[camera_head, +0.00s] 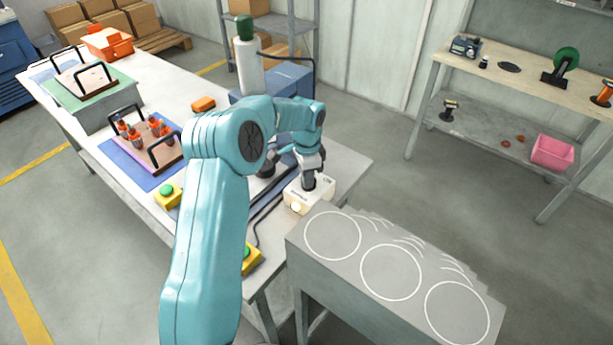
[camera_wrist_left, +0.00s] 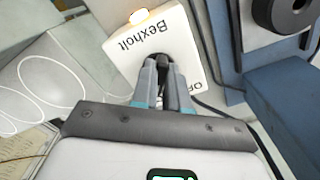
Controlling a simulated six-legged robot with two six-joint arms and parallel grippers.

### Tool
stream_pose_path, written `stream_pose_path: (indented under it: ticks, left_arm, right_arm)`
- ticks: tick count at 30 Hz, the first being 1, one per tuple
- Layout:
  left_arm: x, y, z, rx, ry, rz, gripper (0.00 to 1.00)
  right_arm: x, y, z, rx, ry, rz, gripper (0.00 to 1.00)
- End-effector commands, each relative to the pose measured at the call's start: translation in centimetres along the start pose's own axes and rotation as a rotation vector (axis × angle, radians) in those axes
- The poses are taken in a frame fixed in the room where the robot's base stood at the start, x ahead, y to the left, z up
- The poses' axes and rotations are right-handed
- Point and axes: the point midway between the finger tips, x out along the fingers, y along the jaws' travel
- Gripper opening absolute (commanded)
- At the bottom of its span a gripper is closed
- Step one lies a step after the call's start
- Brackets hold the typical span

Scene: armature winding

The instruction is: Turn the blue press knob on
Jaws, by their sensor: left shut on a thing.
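A white control box (camera_head: 296,201) stands at the table's near right end, and it also shows in the wrist view (camera_wrist_left: 124,55) with the word "Bexholt". A dark knob (camera_wrist_left: 166,63) stands on its face, partly covered by the fingers. My left gripper (camera_head: 310,184) comes down onto the box from above. In the wrist view its fingers (camera_wrist_left: 163,82) are shut on the knob from both sides. Part of a label starting "OF" shows beside the knob. A lamp (camera_wrist_left: 139,16) on the box looks pale with an orange glow. My right gripper is not in view.
A blue press (camera_head: 288,78) with a white cylinder stands behind my arm. A grey bench (camera_head: 360,245) with white circles adjoins on the right.

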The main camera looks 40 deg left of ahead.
Motion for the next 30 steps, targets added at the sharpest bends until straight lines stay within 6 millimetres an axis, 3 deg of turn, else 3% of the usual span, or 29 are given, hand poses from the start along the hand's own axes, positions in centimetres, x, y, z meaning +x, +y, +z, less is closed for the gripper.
stream_pose_path:
  ticks: [3, 4, 6, 17, 20, 30]
  left_arm:
    - [-0.1, 0.0, -0.2, 0.003, 0.006, -0.004, 0.0]
    - [-0.1, 0.0, -0.2, 0.003, 0.006, -0.004, 0.23]
    - [-0.1, 0.0, -0.2, 0.003, 0.005, -0.003, 0.39]
    - [-0.6, 0.0, -0.1, 0.001, 0.002, -0.003, 0.39]
    - [-2.1, -0.1, -0.1, 0.001, 0.004, -0.004, 0.39]
    - [-11.1, 0.0, -0.2, 0.002, 0.006, -0.006, 0.39]
  right_arm:
    - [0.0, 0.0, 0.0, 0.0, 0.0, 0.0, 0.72]
    - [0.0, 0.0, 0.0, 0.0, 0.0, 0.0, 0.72]
    - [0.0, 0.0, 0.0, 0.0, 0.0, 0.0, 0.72]
    - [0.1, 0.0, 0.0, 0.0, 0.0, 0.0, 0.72]
    - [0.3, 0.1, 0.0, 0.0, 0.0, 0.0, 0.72]
    - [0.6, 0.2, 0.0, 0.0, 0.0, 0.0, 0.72]
